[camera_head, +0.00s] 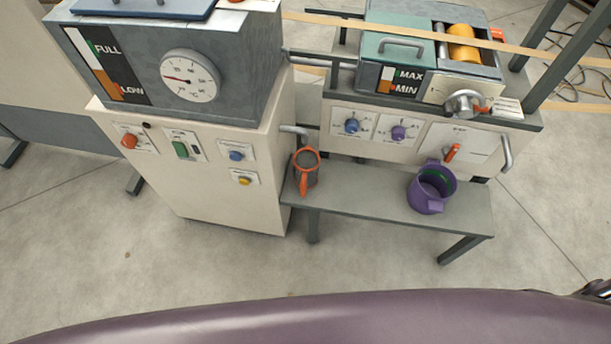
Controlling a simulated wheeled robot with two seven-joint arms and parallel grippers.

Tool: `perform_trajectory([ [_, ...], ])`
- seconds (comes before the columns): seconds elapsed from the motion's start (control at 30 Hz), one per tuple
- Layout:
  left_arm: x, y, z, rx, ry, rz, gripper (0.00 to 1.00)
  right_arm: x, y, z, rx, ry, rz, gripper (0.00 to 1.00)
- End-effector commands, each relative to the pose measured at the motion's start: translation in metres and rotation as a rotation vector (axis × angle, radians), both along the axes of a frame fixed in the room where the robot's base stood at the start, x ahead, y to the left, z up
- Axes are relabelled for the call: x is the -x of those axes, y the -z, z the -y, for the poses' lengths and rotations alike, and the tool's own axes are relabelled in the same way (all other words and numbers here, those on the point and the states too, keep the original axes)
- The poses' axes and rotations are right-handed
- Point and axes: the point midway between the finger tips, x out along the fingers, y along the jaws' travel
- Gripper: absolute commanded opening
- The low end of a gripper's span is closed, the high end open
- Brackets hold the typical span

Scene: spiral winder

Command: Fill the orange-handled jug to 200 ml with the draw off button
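The orange-handled jug (313,174) is grey with an orange rim and handle. It stands upright on the grey bench (370,192), at its left end, just below a bent metal spout (296,130) on the left cabinet. Its contents and any scale marks are too small to read. On that cabinet's front are a blue button (236,155) and a yellow button (244,180). Their labels are too small to read, so I cannot tell which is the draw off button. Neither of my grippers can be made out.
A purple jug (426,198), green inside, stands on the bench's right half. The left cabinet (225,195) also carries a red knob (129,141), green switch (181,150) and round dial (190,76). The right machine has blue and purple knobs (398,132). The floor in front is clear.

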Motion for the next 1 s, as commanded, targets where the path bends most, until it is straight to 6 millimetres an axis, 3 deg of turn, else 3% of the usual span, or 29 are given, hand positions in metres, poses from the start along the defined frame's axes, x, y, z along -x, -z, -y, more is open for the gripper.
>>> perform_trajectory([
  [0.13, 0.0002, 0.0, 0.0, 0.0, 0.0, 0.0, 0.0, 0.0001, 0.0, 0.0, 0.0, 0.0, 0.0, 0.0],
  [1.0, 0.0008, 0.0001, -0.0003, 0.0, 0.0, -0.001, 0.0, 0.0005, 0.0, 0.0001, 0.0, 0.0, -0.001, 0.0],
])
